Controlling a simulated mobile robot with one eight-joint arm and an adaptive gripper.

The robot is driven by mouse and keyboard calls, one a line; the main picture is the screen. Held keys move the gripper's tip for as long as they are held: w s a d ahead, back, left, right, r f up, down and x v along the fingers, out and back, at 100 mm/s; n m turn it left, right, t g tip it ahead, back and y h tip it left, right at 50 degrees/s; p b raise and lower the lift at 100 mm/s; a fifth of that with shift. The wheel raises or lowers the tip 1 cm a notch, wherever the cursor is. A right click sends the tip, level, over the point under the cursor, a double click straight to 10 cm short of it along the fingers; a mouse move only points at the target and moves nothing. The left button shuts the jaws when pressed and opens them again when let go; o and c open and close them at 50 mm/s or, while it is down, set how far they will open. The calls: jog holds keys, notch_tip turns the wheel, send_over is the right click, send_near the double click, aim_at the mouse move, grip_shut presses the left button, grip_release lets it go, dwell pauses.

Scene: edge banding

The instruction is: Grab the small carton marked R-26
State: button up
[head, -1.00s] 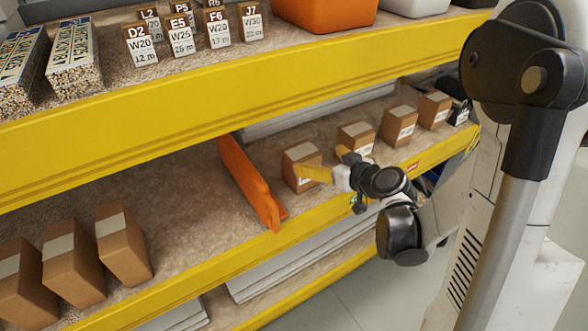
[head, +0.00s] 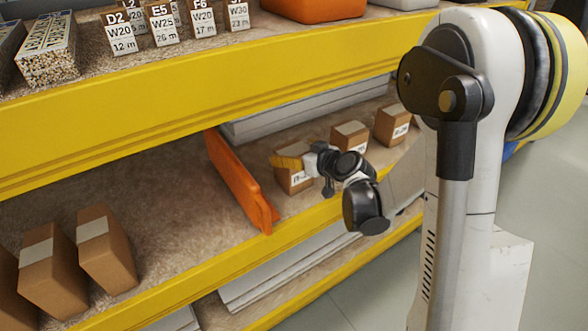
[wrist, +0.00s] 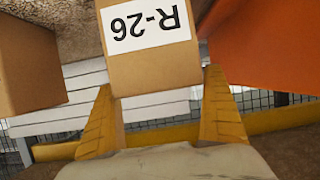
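The small carton marked R-26 (wrist: 150,72) is brown with a white label that appears upside down in the wrist view. In the head view, I take it to be the carton (head: 293,183) on the lower shelf, just right of the orange divider. My gripper (wrist: 160,95) has its two yellow fingers spread, one toward each side of the carton's near end. A small gap shows at the right finger; I cannot tell whether the left one touches. In the head view, my gripper (head: 288,162) partly covers the carton.
The orange divider (head: 238,180) stands close left of the carton. Another carton (head: 350,135) stands to its right, with one more beyond. Several cartons (head: 105,250) stand far left. The yellow upper shelf edge (head: 200,120) hangs above; bare shelf lies left of the divider.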

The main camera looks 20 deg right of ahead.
jog(key=c, duration=1.2)
